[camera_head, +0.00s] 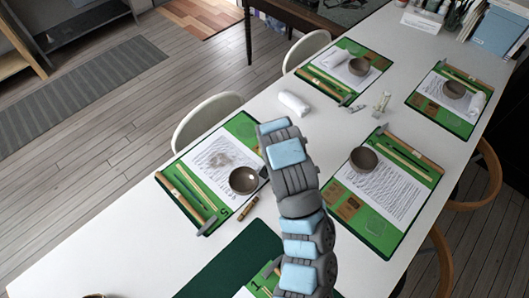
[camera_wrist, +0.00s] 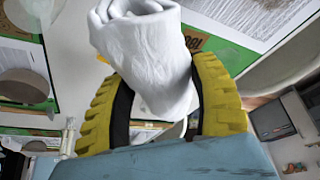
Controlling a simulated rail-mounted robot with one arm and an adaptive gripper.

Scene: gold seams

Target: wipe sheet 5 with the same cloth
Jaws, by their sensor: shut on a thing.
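Sheet 5 (camera_head: 205,168) is a white written page with a grey smudge. It lies on a green mat marked 5 (camera_head: 224,211), left of my arm in the head view. A dark bowl (camera_head: 243,180) stands at its right edge. In the wrist view my gripper (camera_wrist: 158,80) has its yellow fingers shut on a white rolled cloth (camera_wrist: 145,40). The fingers and held cloth are hidden behind my arm in the head view. I cannot tell how far the cloth is from sheet 5, or whether it touches anything.
Several other green mats hold sheets, bowls and sticks, one right of my arm (camera_head: 424,172). A white roll (camera_head: 293,102) lies on the white table behind sheet 5's mat. A brown tube (camera_head: 248,207) lies beside that mat. White chairs (camera_head: 205,118) stand along the left edge.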

